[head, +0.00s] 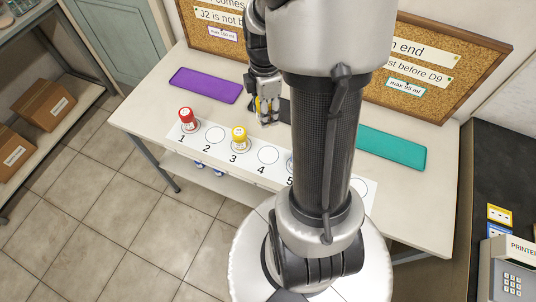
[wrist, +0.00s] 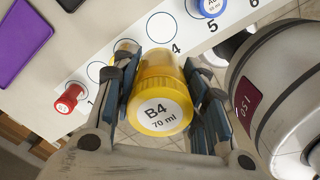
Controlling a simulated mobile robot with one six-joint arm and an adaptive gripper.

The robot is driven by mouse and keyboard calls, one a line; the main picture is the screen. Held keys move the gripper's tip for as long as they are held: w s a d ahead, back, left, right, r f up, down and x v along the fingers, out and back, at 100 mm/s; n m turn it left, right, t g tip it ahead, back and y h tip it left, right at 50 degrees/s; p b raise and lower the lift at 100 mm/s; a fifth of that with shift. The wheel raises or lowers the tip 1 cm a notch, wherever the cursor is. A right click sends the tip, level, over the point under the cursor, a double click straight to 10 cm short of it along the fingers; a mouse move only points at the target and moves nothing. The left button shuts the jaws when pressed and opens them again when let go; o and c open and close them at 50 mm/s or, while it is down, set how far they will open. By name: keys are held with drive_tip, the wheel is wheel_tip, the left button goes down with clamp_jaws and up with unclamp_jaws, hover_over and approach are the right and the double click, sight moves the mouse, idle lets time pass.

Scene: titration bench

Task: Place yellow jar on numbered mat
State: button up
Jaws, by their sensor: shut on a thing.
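My gripper (head: 267,118) is shut on a yellow-lidded jar (wrist: 160,100) labelled B4, 70 ml. In the head view, only a sliver of the held jar (head: 258,104) shows between the fingers. It is above the table, just behind the numbered mat (head: 254,149) near circle 4. Circles 2 (head: 215,134) and 4 (head: 268,155) are empty. Another yellow jar (head: 239,137) stands on circle 3, and a red jar (head: 188,121) on circle 1. A blue-lidded jar (wrist: 211,6) stands at 5 in the wrist view. My arm hides much of the mat's right part.
A purple pad (head: 205,85) lies at the back left of the table and a teal pad (head: 391,147) at the right. Corkboards (head: 432,70) stand behind. A dark counter with a printer (head: 510,268) is at the far right.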

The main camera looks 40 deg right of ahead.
drive_tip(key=shift+s+d+f, duration=0.2)
drive_tip(key=shift+s+d, duration=0.05)
wheel_tip(320, 180, down, 20)
drive_tip(key=b, duration=0.7)
drive_tip(key=shift+r, duration=0.25)
drive_tip(key=shift+f+n, duration=0.2)
drive_tip(key=shift+n, duration=0.1)
drive_tip(key=o, duration=1.1)
